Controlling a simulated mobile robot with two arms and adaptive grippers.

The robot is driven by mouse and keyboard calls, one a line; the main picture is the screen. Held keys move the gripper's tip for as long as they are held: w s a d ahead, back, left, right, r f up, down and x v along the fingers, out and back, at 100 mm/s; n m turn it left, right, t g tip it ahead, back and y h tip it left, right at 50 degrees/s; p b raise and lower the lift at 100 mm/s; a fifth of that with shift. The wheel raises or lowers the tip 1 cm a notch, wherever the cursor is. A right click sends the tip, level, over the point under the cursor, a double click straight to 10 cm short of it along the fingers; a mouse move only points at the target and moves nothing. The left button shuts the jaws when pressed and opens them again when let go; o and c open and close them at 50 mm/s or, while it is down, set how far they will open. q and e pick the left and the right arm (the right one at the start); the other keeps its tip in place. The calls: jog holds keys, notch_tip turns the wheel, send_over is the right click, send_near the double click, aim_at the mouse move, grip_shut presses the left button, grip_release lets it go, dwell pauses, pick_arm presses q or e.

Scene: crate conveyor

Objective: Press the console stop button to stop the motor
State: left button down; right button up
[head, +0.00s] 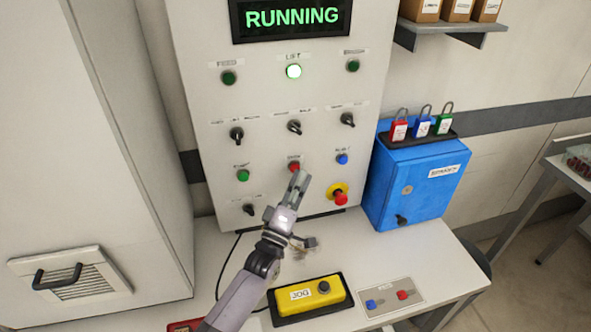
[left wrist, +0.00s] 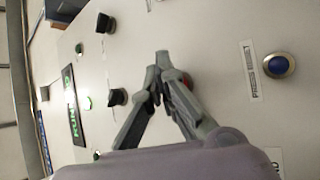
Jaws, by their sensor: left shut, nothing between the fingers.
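The white console (head: 215,110) stands upright behind the bench, and its display (head: 292,17) reads RUNNING in green. The red stop button (head: 294,166) is in the middle of the lower button row, between a green and a blue button. My left gripper (head: 301,174) is shut and empty, its fingertips just below this button. In the left wrist view the red button (left wrist: 187,78) is partly hidden behind the fingers of my left gripper (left wrist: 164,62). I cannot tell whether the tips touch it. My right gripper is not in view.
A red mushroom button (head: 340,197) on a yellow plate sits right of the gripper. The blue button (head: 342,159) is close by. A blue box (head: 417,185) with padlocks stands at the right. A yellow jog box (head: 309,295) lies on the bench.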

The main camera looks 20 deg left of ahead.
pick_arm(q)
jog(key=shift+w+a, duration=0.2)
jog(key=shift+w, duration=0.1)
dwell(0.5)
jog(key=shift+s, duration=0.1)
jog(key=shift+s+d, duration=0.5)
jog(key=shift+s, duration=0.15)
jog(key=shift+p, duration=0.3)
jog(key=s+d+p, duration=0.1)
jog(key=s, duration=0.1)
jog(key=s+d, duration=0.1)
jog(key=s, duration=0.1)
jog(key=shift+d+p, duration=0.4)
jog(key=shift+s, duration=0.1)
dwell(0.3)
